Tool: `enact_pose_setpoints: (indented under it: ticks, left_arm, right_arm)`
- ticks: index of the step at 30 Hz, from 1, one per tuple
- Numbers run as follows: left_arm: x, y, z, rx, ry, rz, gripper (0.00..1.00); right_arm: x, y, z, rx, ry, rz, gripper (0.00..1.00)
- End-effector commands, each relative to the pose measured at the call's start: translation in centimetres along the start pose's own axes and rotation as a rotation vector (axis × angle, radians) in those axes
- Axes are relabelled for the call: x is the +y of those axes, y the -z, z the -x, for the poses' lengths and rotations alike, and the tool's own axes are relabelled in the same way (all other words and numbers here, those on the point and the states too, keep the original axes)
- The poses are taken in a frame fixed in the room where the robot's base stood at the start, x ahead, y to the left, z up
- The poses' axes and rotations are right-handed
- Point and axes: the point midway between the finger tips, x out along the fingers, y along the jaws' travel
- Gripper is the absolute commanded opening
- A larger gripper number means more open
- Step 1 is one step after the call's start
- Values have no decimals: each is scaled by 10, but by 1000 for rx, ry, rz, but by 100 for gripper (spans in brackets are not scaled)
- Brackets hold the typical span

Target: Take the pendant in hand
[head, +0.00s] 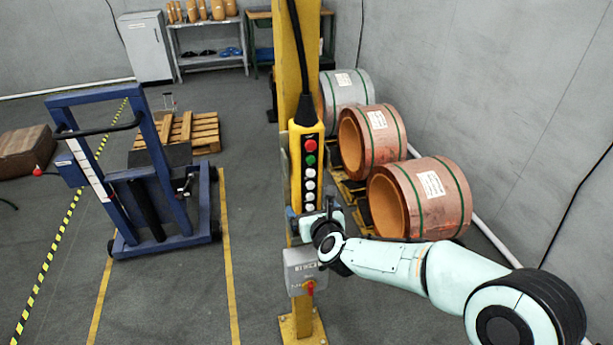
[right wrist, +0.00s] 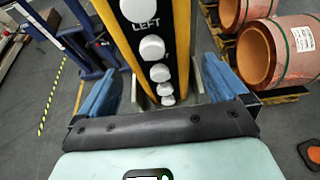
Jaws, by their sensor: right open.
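The yellow pendant (head: 307,165) hangs upright from a black cable in front of the yellow post. It has a red button, a green button and several white buttons on its face. My right gripper (head: 309,213) is at the pendant's lower end. In the right wrist view, the pendant (right wrist: 150,45) runs between the two blue finger pads of the open right gripper (right wrist: 160,85). My left gripper is not in view.
The yellow post (head: 297,70) stands behind the pendant. A grey switch box (head: 303,268) with a red knob is on it, just below my gripper. Copper coils (head: 420,197) stand at the right by the wall. A blue lift truck (head: 205,205) stands at the left.

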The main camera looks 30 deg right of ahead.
Motion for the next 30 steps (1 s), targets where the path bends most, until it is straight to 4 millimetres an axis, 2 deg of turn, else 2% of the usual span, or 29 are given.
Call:
enact_pose_setpoints:
  ticks: [3, 7, 16, 17, 21, 24, 30]
  left_arm:
    - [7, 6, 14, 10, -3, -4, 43]
    - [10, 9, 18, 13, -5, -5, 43]
    - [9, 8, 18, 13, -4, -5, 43]
    - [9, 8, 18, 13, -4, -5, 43]
    - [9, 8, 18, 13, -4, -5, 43]
    - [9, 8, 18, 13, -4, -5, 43]
    - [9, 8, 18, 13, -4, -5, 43]
  right_arm:
    - [-1, -5, -18, 2, 0, -3, 100]
    - [0, -4, -32, 1, -1, -2, 100]
    - [-1, -2, -36, 1, 0, 1, 100]
    - [-1, -2, -36, 1, 0, 1, 94]
    - [-1, -2, -36, 1, 0, 1, 48]
    - [-1, -2, -36, 1, 0, 1, 18]
    - [-1, -5, -35, -6, 1, 1, 18]
